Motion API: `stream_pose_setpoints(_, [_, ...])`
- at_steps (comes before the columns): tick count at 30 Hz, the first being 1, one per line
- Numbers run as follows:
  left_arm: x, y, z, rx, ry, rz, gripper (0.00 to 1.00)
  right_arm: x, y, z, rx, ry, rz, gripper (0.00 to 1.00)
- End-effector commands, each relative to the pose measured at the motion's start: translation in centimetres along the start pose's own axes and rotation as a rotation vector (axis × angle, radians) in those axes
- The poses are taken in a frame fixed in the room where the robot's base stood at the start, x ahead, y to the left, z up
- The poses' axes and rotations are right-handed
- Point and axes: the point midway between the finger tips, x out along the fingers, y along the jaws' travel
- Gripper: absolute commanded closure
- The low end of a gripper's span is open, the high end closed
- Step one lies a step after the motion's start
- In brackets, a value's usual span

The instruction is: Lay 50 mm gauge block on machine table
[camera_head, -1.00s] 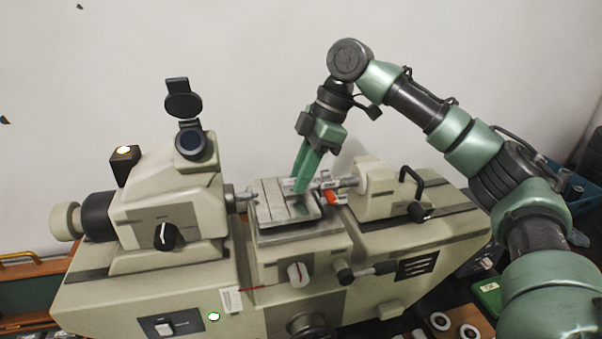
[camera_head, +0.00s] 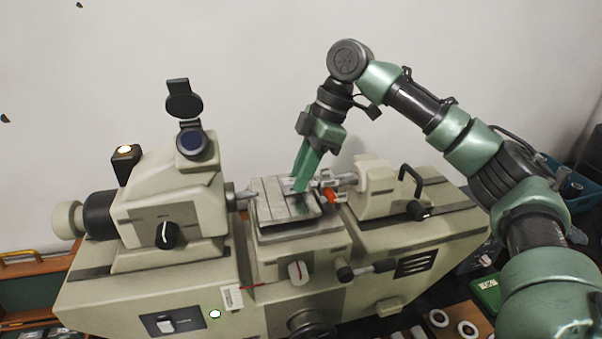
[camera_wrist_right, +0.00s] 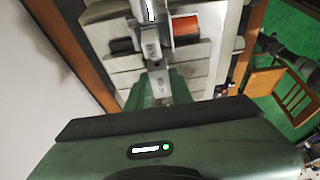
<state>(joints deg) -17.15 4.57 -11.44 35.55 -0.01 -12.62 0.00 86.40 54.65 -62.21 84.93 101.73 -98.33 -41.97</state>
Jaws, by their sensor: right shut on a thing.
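The machine table (camera_head: 271,208) is the grooved grey metal plate in the middle of the measuring machine. My right gripper (camera_head: 299,185) points down with its green fingertips over the right part of this plate. In the right wrist view the green fingers (camera_wrist_right: 161,92) are shut on a small grey metal piece, seemingly the 50 mm gauge block (camera_wrist_right: 157,73). The fingers largely hide the block in the head view. I cannot tell whether it touches the plate. My left gripper is not in view.
The measuring head (camera_head: 170,205) stands left of the plate, its spindle (camera_head: 243,194) pointing at it. The tailstock (camera_head: 375,190) stands close on the right, with a red part (camera_head: 331,194) near my fingers. White rings (camera_head: 438,318) lie on a wooden board at lower right.

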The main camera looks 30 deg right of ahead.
Motion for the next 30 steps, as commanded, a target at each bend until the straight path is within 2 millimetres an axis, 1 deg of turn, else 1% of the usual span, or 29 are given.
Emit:
stream_pose_setpoints(17, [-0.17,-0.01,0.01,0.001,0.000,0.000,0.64,0.47,0.01,0.20,-0.001,0.001,0.001,1.00])
stream_pose_setpoints(18, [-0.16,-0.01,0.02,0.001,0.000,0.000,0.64,0.48,0.01,0.20,-0.001,0.001,0.002,0.73])
stream_pose_setpoints(20, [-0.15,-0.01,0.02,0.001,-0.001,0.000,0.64,0.49,0.01,0.21,-0.001,0.000,0.001,0.56])
stream_pose_setpoints(21, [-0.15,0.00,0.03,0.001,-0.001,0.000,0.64,0.50,0.01,0.21,-0.001,0.000,0.001,0.53])
stream_pose_setpoints(30, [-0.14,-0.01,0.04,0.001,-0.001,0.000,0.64,0.57,0.00,0.26,0.000,-0.001,0.000,0.53])
